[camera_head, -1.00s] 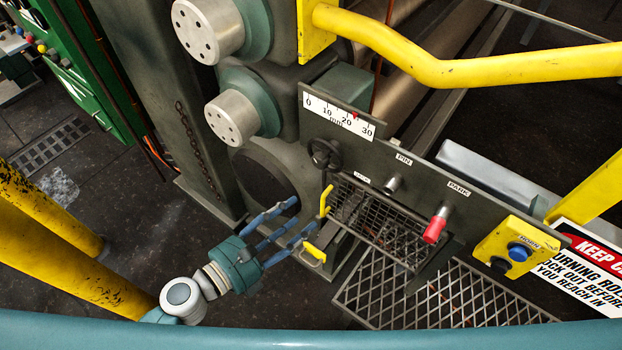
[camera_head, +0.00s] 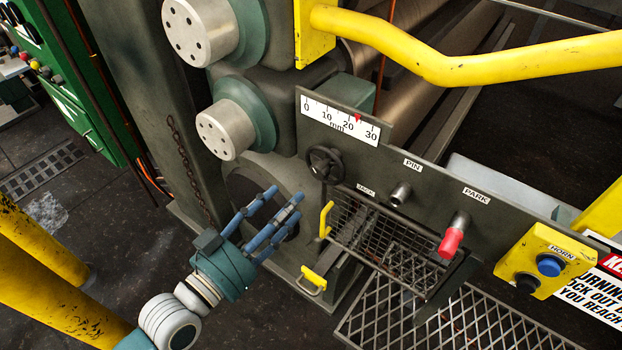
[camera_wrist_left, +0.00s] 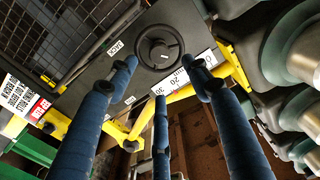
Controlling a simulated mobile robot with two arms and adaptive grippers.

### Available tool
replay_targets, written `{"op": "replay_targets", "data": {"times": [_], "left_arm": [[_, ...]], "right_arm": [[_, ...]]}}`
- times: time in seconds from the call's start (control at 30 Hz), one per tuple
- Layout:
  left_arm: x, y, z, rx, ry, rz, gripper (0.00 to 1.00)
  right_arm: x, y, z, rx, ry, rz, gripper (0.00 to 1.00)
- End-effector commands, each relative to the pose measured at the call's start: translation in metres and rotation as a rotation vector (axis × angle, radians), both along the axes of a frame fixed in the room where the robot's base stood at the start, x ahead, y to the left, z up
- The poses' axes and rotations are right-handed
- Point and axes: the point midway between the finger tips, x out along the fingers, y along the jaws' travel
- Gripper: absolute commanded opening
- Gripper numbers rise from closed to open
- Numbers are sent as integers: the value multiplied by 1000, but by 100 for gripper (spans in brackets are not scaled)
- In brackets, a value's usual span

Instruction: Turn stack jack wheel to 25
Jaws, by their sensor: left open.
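The jack wheel (camera_head: 325,164) is a small black handwheel on the dark grey panel (camera_head: 450,222), above the JACK label. The white mm scale (camera_head: 340,121) above it runs from 0 to 30; its red pointer (camera_head: 358,118) stands a little past 20. My left gripper (camera_head: 285,208) is open and empty, to the left of and below the wheel, apart from it. In the left wrist view the wheel (camera_wrist_left: 160,46) lies ahead, between and beyond the spread blue fingers (camera_wrist_left: 160,85). My right gripper is not in view.
To the right on the panel are the PIN knob (camera_head: 400,195), the red PARK handle (camera_head: 452,242) and a yellow HORN box (camera_head: 540,258). Yellow handles (camera_head: 326,220) stand below the wheel. A yellow rail (camera_head: 460,65) crosses above. Steel roll ends (camera_head: 225,132) are at upper left.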

Motion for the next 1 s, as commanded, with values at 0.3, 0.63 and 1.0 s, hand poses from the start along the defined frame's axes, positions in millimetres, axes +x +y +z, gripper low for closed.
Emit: {"op": "replay_targets", "data": {"times": [0.3, 0.63, 1.0], "left_arm": [[50, -37, 4, -6, 2, -1, 50], [71, -53, 1, -5, 4, -2, 50], [71, -53, 0, -4, 5, -2, 24]], "right_arm": [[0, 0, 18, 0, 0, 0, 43], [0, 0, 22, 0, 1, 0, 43], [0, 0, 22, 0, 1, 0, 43]]}}
